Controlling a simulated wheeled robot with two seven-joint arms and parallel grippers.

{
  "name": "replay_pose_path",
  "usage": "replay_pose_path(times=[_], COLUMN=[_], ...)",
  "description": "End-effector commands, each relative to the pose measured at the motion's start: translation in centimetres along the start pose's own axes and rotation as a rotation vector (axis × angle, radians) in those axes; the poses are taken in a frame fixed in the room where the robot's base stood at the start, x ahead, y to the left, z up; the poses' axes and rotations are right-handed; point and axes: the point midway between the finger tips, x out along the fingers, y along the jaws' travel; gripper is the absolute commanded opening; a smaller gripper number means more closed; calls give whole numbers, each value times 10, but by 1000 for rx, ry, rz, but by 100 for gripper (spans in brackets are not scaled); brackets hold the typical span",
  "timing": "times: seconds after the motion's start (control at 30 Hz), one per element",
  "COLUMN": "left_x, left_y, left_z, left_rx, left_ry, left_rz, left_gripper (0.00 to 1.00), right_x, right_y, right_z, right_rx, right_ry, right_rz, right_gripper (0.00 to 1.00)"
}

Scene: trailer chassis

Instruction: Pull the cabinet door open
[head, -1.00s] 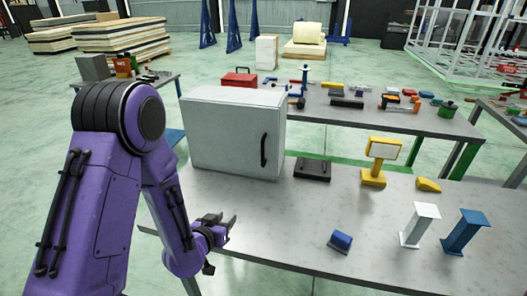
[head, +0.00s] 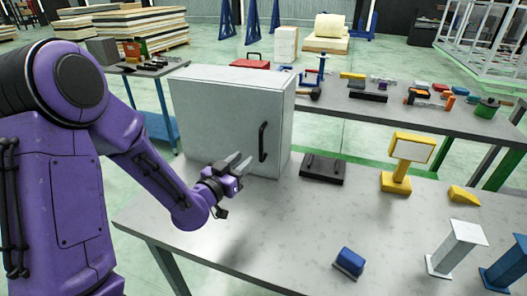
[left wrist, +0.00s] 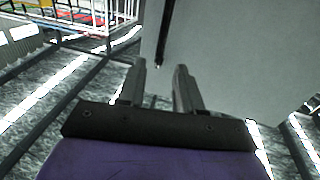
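The grey cabinet (head: 215,120) stands on the near table with its door shut. Its black vertical handle (head: 262,141) is on the right part of the door. My left gripper (head: 244,163) is in front of the door, to the left of and a little below the handle, and apart from it. Its two fingers are spread with nothing between them. In the left wrist view the fingers (left wrist: 158,82) point toward the pale cabinet (left wrist: 225,50), and a dark bar, likely the handle (left wrist: 163,35), shows beyond them. My right gripper is not in view.
A black tray-like object (head: 322,169) lies right of the cabinet. A yellow stand (head: 397,180), a yellow wedge (head: 463,195), a blue block (head: 349,262) and a white stand (head: 456,248) are farther right. The table front (head: 270,230) is clear.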

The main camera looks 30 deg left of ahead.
Motion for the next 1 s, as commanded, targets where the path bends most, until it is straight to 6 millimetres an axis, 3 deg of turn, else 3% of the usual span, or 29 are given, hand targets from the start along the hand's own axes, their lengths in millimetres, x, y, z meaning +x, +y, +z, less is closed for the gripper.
replay_pose_path(times=[0.03, 0.17, 0.6, 0.97, 1.0], left_x=[0, 8, 88, 99, 99], left_y=[-1, -4, -14, -12, -12], left_z=[8, 6, 5, 6, 6], left_rx=[0, 1, 0, -1, -1], left_ry=[0, 0, 0, 0, 0], left_rz=[-2, -7, -23, -20, -19], left_gripper=[35, 35, 35, 35, 22], right_x=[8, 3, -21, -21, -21], right_y=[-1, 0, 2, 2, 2], right_z=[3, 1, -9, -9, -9], right_rx=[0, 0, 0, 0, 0], right_ry=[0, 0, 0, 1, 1], right_rz=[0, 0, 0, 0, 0], right_gripper=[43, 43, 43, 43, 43])
